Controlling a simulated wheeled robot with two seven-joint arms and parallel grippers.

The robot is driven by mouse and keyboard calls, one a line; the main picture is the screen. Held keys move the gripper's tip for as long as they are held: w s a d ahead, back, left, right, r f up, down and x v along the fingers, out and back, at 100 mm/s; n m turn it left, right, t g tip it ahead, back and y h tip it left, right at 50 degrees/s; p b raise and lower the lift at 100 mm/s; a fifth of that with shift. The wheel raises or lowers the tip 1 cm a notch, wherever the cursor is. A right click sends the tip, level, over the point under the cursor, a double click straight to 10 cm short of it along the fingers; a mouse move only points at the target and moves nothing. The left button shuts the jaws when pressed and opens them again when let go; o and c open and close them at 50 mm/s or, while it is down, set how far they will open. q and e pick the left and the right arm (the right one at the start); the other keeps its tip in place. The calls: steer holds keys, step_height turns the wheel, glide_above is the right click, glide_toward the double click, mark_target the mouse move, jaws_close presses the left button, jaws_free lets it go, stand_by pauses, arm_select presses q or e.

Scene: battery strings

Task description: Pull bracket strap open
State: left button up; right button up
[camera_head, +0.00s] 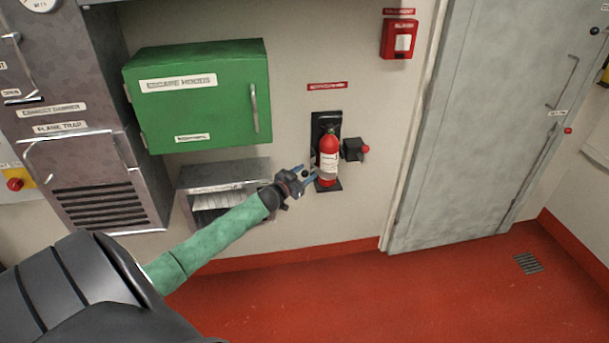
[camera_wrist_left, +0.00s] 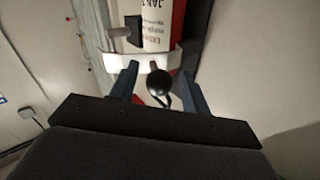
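A red fire extinguisher (camera_head: 328,163) stands upright in a black wall bracket (camera_head: 324,118). In the left wrist view, the extinguisher's white label (camera_wrist_left: 162,25) shows at the top. A pale bracket strap (camera_wrist_left: 108,62) crosses in front of the extinguisher. A black ball knob (camera_wrist_left: 160,83) on a short stem sits at the strap's middle. My left gripper (camera_head: 311,174) is at the lower left of the extinguisher. In the wrist view, my left gripper (camera_wrist_left: 159,72) is open, with blue fingers on either side of the knob and visible gaps. My right gripper is not in view.
A green escape hood cabinet (camera_head: 205,105) and an open metal holder (camera_head: 228,172) are to the left. A grey door (camera_head: 465,130) is at right. The red floor (camera_head: 400,290) is clear.

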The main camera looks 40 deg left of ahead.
arm_select(q)
steer(key=shift+s+f, duration=0.1)
steer(key=shift+s, duration=0.05)
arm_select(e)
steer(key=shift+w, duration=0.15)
arm_select(q)
steer(key=shift+s, duration=0.25)
steer(key=s+b, duration=0.1)
steer(key=s, duration=0.6)
steer(key=shift+a, duration=0.15)
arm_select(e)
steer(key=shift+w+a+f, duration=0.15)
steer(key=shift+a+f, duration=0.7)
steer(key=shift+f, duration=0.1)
